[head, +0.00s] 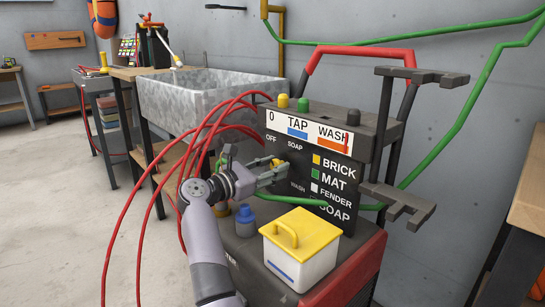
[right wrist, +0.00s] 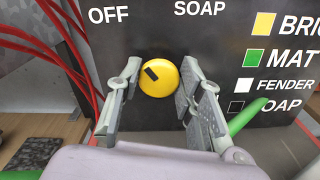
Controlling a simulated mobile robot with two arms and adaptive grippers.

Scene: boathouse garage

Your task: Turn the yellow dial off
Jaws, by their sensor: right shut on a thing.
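The yellow dial (right wrist: 160,86) is on the dark front panel of the washer, below and between the words OFF and SOAP. A short black mark on its face lies toward the upper left, on the OFF side. In the head view the dial (head: 277,163) is partly hidden by my right gripper (head: 266,174). In the right wrist view the right gripper's fingers (right wrist: 160,92) stand on both sides of the dial, shut on it. My left gripper is in neither view.
Red hoses (head: 128,210) hang left of the washer. A white box with a yellow lid (head: 300,231) and a blue-capped bottle (head: 245,222) stand below the panel. A metal sink (head: 205,95) is behind. Grey hooks (head: 398,200) jut out at right.

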